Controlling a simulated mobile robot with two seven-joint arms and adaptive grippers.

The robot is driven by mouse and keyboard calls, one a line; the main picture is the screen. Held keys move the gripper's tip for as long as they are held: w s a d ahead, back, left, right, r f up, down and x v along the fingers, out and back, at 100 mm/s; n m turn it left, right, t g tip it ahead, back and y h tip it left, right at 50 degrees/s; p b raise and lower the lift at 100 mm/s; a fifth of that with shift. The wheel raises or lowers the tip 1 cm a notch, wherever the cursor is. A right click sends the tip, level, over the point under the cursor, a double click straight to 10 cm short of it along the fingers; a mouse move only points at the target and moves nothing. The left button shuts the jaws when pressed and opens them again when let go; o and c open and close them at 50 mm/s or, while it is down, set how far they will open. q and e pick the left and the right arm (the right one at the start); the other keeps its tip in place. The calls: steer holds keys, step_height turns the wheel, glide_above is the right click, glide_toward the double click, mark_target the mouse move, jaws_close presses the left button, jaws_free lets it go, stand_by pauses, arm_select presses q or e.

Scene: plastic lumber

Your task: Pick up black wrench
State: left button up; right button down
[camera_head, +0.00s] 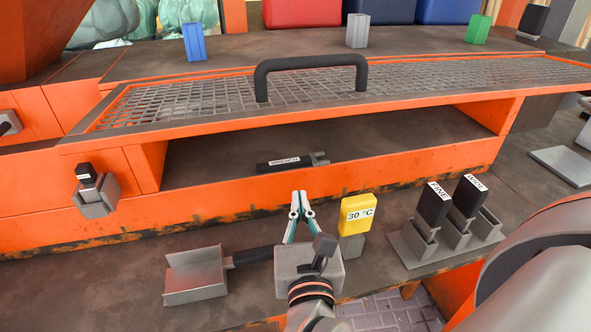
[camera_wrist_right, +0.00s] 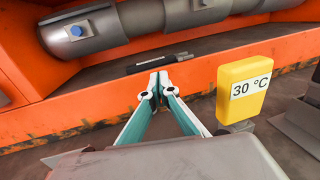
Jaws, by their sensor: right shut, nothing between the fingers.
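The black wrench (camera_head: 284,163), with a white label reading WRENCH and a grey head, lies on the dark shelf inside the orange housing, under the raised mesh cover. It also shows in the right wrist view (camera_wrist_right: 150,66), just beyond the fingertips. My right gripper (camera_head: 301,200) is in front of the orange front wall, short of the wrench and apart from it. Its teal and white fingers are together at the tips (camera_wrist_right: 155,84) and hold nothing. My left gripper is not in view.
A mesh cover (camera_head: 180,97) with a black handle (camera_head: 310,64) overhangs the shelf. A yellow 30 °C block (camera_head: 357,214) stands right of my gripper. A grey scoop (camera_head: 196,276) lies at left. Black FINE and other labelled blocks (camera_head: 433,204) stand in a grey holder at right.

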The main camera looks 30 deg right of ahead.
mark_target(295, 164)
steer(key=x, duration=0.9)
steer(key=shift+w+d+p, duration=0.15)
steer(key=shift+w+p, duration=0.15)
steer(key=shift+p, duration=0.1)
steer(key=shift+f, duration=0.1)
steer(key=shift+w+d, duration=0.1)
steer(key=shift+w, duration=0.1)
steer(key=shift+w+d, duration=0.3)
steer(key=shift+w, duration=0.35)
steer(key=shift+s+a, duration=0.1)
